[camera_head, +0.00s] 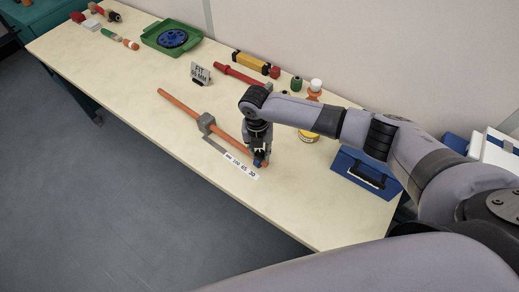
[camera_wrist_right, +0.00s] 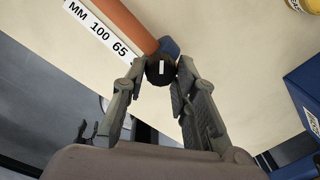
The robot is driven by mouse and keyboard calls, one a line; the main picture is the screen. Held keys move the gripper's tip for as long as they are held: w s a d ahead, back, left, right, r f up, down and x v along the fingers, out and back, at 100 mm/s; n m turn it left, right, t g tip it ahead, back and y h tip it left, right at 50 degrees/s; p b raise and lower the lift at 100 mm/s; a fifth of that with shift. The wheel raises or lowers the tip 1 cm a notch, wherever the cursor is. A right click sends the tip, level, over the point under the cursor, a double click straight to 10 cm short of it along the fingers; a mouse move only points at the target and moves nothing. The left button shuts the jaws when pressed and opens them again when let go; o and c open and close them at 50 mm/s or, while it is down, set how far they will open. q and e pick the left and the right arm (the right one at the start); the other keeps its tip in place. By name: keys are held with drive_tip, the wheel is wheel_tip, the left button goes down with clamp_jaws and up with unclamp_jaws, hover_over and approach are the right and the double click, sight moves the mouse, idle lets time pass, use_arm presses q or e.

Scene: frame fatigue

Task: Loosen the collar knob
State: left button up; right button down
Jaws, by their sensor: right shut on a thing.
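An orange tube (camera_head: 180,106) lies along the table, held in a grey block (camera_head: 206,123). A blue collar (camera_wrist_right: 170,46) sits around the tube's near end; it is mostly hidden by my gripper in the head view. A black round knob (camera_wrist_right: 161,69) with a white mark stands at the collar. My right gripper (camera_head: 259,158) points down over this end. In the right wrist view, its two fingertips (camera_wrist_right: 160,75) are closed on the sides of the black knob. The tube (camera_wrist_right: 128,20) runs away up-left there. My left gripper is not in view.
A white scale strip (camera_head: 240,166) with numbers lies beside the tube. A small sign (camera_head: 200,73) reading "FIT" and a millimetre figure stands behind. A blue box (camera_head: 366,176) is to the right; a green tray (camera_head: 172,38) is at the back. The table's front left is clear.

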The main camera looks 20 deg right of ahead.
sight(259, 154)
drive_tip(key=n, duration=0.4)
drive_tip(key=shift+n, duration=2.2)
drive_tip(key=c, duration=1.3)
unclamp_jaws()
drive_tip(key=shift+r, duration=0.2)
drive_tip(key=r, duration=1.1)
drive_tip(key=shift+s+a+r, duration=0.15)
drive_tip(key=shift+a+r, duration=0.05)
drive_tip(key=shift+r, duration=0.1)
